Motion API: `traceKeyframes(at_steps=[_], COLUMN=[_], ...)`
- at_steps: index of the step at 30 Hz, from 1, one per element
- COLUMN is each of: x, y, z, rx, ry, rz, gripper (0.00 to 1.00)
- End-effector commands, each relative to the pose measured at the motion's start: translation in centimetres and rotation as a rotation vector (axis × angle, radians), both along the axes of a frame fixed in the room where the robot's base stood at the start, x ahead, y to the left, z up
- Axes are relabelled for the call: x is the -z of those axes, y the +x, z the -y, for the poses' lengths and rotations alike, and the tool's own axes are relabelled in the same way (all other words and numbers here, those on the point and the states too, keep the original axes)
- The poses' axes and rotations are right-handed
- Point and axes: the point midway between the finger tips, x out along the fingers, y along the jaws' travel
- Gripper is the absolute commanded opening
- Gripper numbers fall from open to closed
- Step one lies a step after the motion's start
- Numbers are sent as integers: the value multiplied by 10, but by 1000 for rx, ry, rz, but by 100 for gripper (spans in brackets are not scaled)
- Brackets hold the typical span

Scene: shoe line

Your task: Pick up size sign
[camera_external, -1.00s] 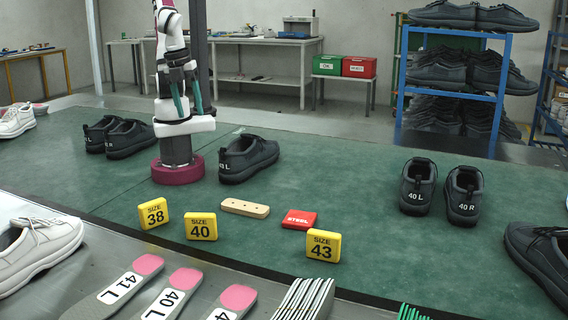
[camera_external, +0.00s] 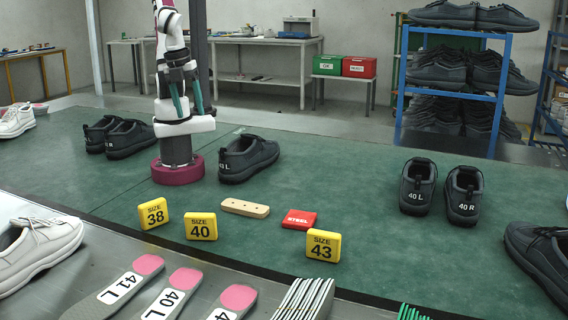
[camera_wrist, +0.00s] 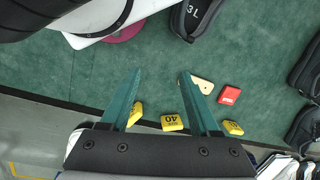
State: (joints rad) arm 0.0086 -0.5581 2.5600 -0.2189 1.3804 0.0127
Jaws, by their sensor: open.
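Three yellow size signs stand on the green mat (camera_external: 330,170). In the external view they are the size 38 sign (camera_external: 153,213) at left, the size 40 sign (camera_external: 201,226) beside it and the size 43 sign (camera_external: 323,245) further right. In the wrist view, the 40 sign (camera_wrist: 172,122) shows between my fingers; the 38 sign (camera_wrist: 137,112) is partly behind the left finger, and the 43 sign (camera_wrist: 233,128) lies right of the right finger. My gripper (camera_wrist: 160,74) is open and empty. In the external view it is folded in above my base, well apart from the signs.
A wooden piece (camera_external: 245,208) and a red STEEL block (camera_external: 299,219) lie behind the signs. Black shoes (camera_external: 248,158) stand near my base, with a 40 L and 40 R pair (camera_external: 441,188) at right. Labelled insoles (camera_external: 175,293) lie in front. The mat's middle is mostly clear.

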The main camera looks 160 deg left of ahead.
Motion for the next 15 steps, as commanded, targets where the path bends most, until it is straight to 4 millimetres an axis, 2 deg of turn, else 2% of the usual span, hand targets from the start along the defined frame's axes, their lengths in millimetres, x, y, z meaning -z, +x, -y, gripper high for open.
traceKeyframes(at_steps=[2,5,8,9,10,11,12,14,15], x=[-1,-6,-13,-12,-8,-2,12,42,65], y=[4,31,99,135,163,192,231,284,314], z=[-7,-49,-116,-139,-153,-164,-174,-179,-177], rx=[10,91,294,406,498,595,732,944,1078], ry=[29,217,530,653,739,818,909,1019,1072], rz=[-11,-86,-199,-242,-268,-294,-321,-347,-356], gripper=[62,62,62,62,62,62,62,62,62])
